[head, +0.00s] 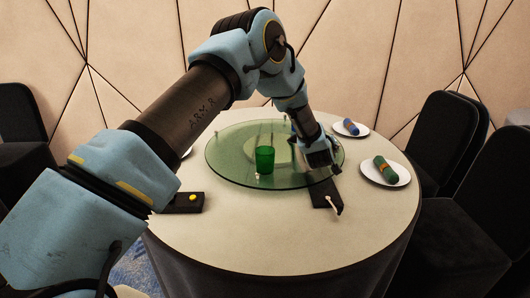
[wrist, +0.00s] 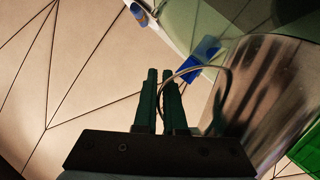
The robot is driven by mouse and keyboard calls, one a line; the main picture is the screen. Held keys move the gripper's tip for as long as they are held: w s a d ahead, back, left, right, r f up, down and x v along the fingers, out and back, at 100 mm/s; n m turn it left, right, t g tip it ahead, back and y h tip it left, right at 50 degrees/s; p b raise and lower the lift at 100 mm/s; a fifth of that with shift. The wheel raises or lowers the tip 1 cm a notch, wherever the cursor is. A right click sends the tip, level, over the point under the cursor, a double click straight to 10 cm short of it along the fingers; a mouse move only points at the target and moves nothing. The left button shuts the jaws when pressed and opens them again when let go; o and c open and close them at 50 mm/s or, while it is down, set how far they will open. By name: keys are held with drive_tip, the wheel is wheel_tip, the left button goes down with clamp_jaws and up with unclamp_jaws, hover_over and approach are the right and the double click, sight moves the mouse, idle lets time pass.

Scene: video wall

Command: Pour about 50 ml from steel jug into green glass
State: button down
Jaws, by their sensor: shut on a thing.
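The green glass (head: 264,160) stands upright on the round glass turntable, left of my gripper (head: 318,160). Part of the glass shows at the right edge of the wrist view (wrist: 303,150). In the wrist view, the shiny steel jug (wrist: 262,100) is right of my fingers, and its thin loop handle (wrist: 229,78) runs to them. My gripper (wrist: 161,78) is shut on that handle, its two dark green fingers close together. The jug is largely hidden by my gripper in the head view. Its exact tilt and its contents cannot be told.
The turntable (head: 225,165) sits on a pale round table (head: 270,240). Two white plates with rolled napkins (head: 385,172) are at the right. Black chairs (head: 465,225) stand around. The table's front is clear.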

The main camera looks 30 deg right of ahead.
drive_tip(key=w+a+r+n+h, duration=0.1)
drive_tip(key=r, duration=0.1)
drive_tip(key=w+a+r+n+p, duration=0.1)
drive_tip(key=a+r+n, duration=0.1)
drive_tip(key=w+a+r+n+h+p, duration=0.1)
drive_tip(key=a+r, duration=0.1)
drive_tip(key=shift+w+a+r+n+h, duration=0.1)
drive_tip(key=shift+a+r+n+h, duration=0.1)
drive_tip(key=shift+r+n+h, duration=0.15)
drive_tip(key=a+r+n+p, duration=0.1)
drive_tip(key=w+a+r+n+h+p, duration=0.1)
drive_tip(key=r+n, duration=0.1)
drive_tip(key=shift+w+a, duration=0.1)
drive_tip(key=shift+w, duration=0.05)
drive_tip(key=shift+w+a+r+n+t+h, duration=0.15)
drive_tip(key=shift+a+r+n+t+h, duration=0.1)
drive_tip(key=shift+r+n+t, duration=0.15)
drive_tip(key=shift+w+a+r+n+p, duration=0.15)
drive_tip(key=shift+a+r+n+p, duration=0.1)
drive_tip(key=shift+n+p, duration=0.15)
drive_tip(key=shift+a, duration=0.1)
drive_tip(key=shift+w+a+r+n+b, duration=0.3)
drive_tip(key=shift+w+a+n, duration=0.1)
drive_tip(key=shift+a+n, duration=0.15)
idle(2.1)
